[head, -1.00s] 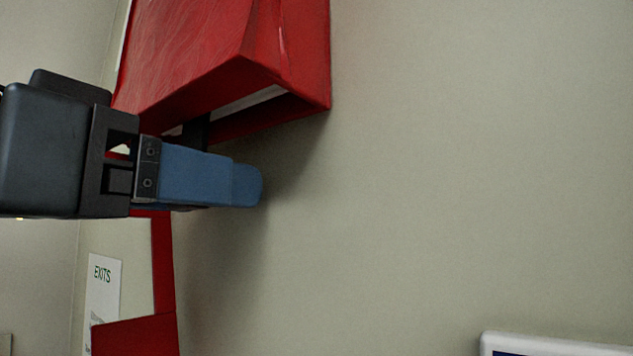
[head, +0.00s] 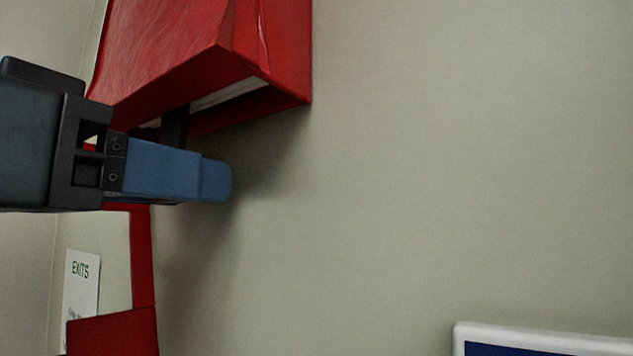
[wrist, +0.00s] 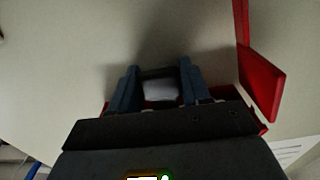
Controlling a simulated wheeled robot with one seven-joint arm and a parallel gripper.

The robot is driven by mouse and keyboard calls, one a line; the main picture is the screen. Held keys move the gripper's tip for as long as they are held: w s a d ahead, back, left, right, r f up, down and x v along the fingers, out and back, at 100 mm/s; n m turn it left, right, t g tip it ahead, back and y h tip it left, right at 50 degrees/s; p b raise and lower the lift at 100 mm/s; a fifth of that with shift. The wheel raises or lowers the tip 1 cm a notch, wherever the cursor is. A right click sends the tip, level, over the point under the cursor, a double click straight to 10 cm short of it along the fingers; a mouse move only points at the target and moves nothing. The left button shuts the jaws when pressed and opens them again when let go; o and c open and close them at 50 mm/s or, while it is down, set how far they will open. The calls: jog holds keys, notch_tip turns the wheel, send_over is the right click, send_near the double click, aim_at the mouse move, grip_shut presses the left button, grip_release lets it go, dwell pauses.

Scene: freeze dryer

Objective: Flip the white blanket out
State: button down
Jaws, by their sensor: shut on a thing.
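A red box (head: 270,45) is fixed to the wall in the head view, its underside open. A strip of the white blanket (head: 230,93) shows inside that opening; the rest is hidden by the box. A dark strap or tab (head: 174,128) hangs from the box down to my gripper (head: 218,181), which is just below the box. In the wrist view my gripper (wrist: 158,78) has a dark bar (wrist: 158,73) spanning between its blue fingers, and it is shut on this dark piece. Something white (wrist: 160,92) shows just behind the bar, likely the blanket.
A red frame (head: 142,260) runs down the wall below the gripper, beside a paper sign reading EXITS (head: 80,290). A white-rimmed blue panel (head: 540,340) is at the lower right. The wall to the right is bare and clear.

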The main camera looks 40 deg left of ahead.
aim_at(209, 326)
notch_tip(209, 326, down, 10)
jog(key=b, duration=0.7)
jog(key=shift+f, duration=0.25)
jog(key=c, duration=0.7)
grip_release()
jog(key=shift+o, duration=0.5)
jog(key=s+b, duration=0.2)
jog(key=s, duration=0.5)
jog(key=shift+s+d, duration=0.4)
